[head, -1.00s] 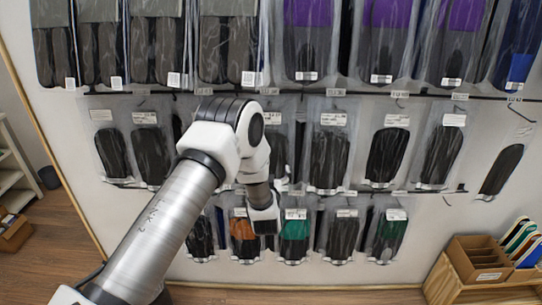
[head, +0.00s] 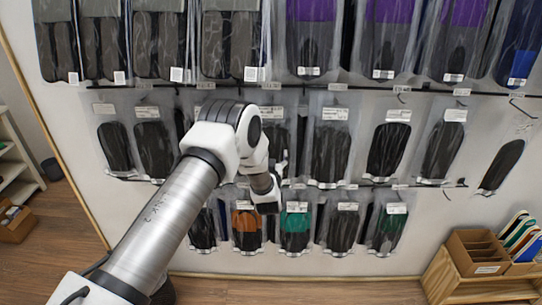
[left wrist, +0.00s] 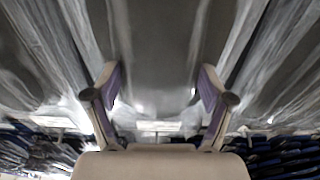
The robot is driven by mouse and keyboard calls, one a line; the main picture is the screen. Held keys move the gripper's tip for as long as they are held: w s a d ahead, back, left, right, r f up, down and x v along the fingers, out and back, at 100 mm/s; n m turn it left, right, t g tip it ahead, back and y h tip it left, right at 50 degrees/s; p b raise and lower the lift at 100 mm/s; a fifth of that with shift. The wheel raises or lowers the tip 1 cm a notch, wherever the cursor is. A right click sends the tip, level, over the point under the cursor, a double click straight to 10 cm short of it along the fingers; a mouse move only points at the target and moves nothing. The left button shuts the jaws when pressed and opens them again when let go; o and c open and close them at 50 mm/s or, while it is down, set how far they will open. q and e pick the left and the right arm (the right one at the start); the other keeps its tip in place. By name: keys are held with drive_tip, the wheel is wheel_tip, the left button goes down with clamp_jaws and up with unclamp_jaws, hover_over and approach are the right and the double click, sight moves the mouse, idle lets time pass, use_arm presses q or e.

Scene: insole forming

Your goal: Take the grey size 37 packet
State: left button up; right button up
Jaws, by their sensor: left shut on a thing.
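My left gripper (head: 267,203) is in front of the rack, at the lower end of the middle row, to the left of centre in the head view. In the left wrist view its two fingers (left wrist: 160,95) are on either side of a dark grey packet (left wrist: 158,40) in clear wrapping, shut on it near its lower edge. In the head view my arm hides much of the packets behind it. The size labels are too small to read. My right gripper is not in view.
Grey and purple packets (head: 311,40) hang in the top row. Black insole packets (head: 331,150) hang in the middle row, and orange and green ones (head: 295,232) below. Neighbouring packets hang close on both sides.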

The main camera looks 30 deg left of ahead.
use_arm(q)
drive_tip(key=shift+r+b, duration=0.3)
drive_tip(key=shift+r, duration=0.25)
drive_tip(key=b+v, duration=0.3)
drive_tip(key=v, duration=1.5)
drive_tip(key=shift+r, duration=0.2)
drive_tip(key=shift+s+a, duration=0.1)
